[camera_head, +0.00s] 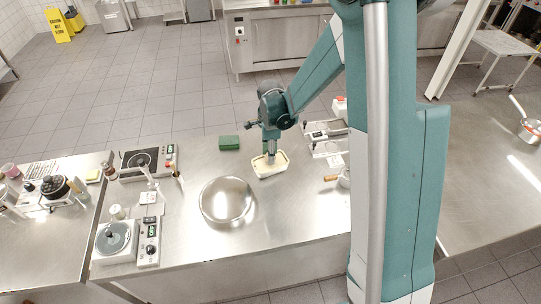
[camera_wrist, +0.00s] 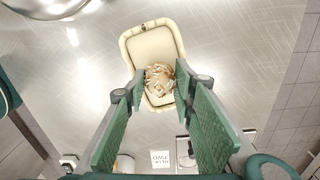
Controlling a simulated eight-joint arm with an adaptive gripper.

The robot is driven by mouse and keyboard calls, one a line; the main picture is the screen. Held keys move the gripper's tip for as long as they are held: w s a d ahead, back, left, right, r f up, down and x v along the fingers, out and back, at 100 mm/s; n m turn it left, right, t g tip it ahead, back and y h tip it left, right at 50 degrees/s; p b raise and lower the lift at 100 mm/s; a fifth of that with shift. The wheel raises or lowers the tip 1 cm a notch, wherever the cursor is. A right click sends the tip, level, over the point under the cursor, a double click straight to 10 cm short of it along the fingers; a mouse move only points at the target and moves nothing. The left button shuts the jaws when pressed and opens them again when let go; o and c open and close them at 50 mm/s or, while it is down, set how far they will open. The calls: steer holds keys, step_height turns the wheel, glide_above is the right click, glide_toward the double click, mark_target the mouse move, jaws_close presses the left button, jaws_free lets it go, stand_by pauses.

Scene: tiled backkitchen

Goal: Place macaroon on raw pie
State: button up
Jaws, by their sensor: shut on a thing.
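The raw pie (camera_head: 262,172) is a pale cream rectangle with rounded corners and a raised rim, lying on the steel table. In the wrist view the pie (camera_wrist: 151,46) lies beyond my fingertips, with a small dark spot near its far edge. The macaroon (camera_wrist: 160,76) is a lumpy golden-brown piece between my green fingers. My gripper (camera_wrist: 161,85) is shut on it, over the near half of the pie. In the head view my gripper (camera_head: 271,157) points down over the pie; the macaroon cannot be made out there. I cannot tell whether the macaroon touches the pie.
A round steel dish (camera_head: 226,201) stands left of the pie, and a green block (camera_head: 229,143) lies behind it. Scales (camera_head: 326,131) stand to the right, a hob (camera_head: 146,161) to the left. Table in front of the pie is clear.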

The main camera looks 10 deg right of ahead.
steer(key=shift+f, duration=0.4)
steer(key=shift+f, duration=0.15)
steer(key=o, duration=0.7)
steer(key=shift+o, duration=0.2)
steer(key=shift+r, duration=0.2)
step_height(320, 180, up, 12)
stand_by(0.4)
steer(key=shift+r, duration=0.1)
stand_by(0.6)
